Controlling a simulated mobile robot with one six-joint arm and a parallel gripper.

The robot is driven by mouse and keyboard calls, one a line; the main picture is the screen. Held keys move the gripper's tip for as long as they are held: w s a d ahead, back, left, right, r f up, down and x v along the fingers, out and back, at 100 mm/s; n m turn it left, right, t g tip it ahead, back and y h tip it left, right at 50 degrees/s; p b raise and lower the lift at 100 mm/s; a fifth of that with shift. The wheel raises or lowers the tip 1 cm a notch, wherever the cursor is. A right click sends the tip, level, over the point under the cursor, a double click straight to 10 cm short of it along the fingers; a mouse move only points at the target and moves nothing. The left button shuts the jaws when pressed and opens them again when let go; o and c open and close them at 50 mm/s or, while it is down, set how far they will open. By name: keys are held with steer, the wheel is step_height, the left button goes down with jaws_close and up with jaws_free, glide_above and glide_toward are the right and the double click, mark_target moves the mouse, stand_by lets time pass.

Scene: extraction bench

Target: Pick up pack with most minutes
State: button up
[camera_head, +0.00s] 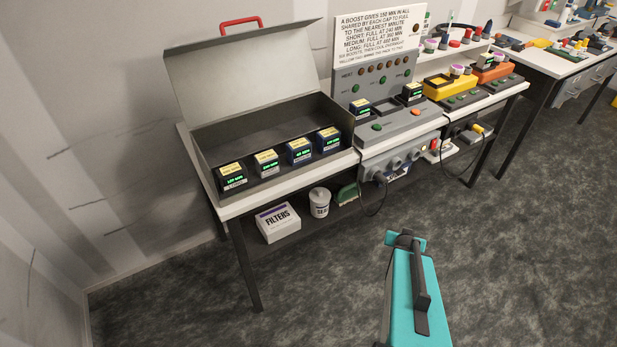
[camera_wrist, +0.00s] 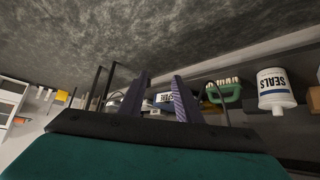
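Several dark battery packs with yellow tops and green minute displays stand in a row in an open grey case (camera_head: 270,189). From left they are a first pack (camera_head: 231,178), a second pack (camera_head: 266,164), a blue third pack (camera_head: 299,152) and a last pack (camera_head: 328,141). Their digits are too small to read surely. Two more packs sit in the grey charger: a left pack (camera_head: 360,110) and a right pack (camera_head: 411,93). My gripper (camera_wrist: 160,84) is open and empty in the wrist view, low before the bench and away from the packs.
A sign (camera_head: 378,34) about boost minutes stands behind the charger (camera_head: 400,124). The case lid (camera_head: 225,75) is raised. A FILTERS box (camera_head: 278,222), a SEALS tub (camera_head: 319,203) and a green bin (camera_wrist: 225,93) are on the lower shelf. Yellow (camera_head: 450,86) and orange (camera_head: 492,70) units stand right. The floor in front is clear.

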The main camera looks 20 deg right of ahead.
steer(key=s+d+r+m+t+h+p, duration=0.1)
steer(key=s+d+r+h, duration=0.3)
steer(key=d+r, duration=0.8)
steer(key=s+d+r+m+t+h+p, duration=0.1)
steer(key=s+d+r+h, duration=0.4)
steer(key=d+r, duration=0.8)
step_height(320, 180, up, 2)
steer(key=shift+s+r+m+t, duration=0.1)
steer(key=shift+s+m+t, duration=0.55)
steer(key=shift+m+t, duration=0.2)
steer(key=shift+s, duration=0.1)
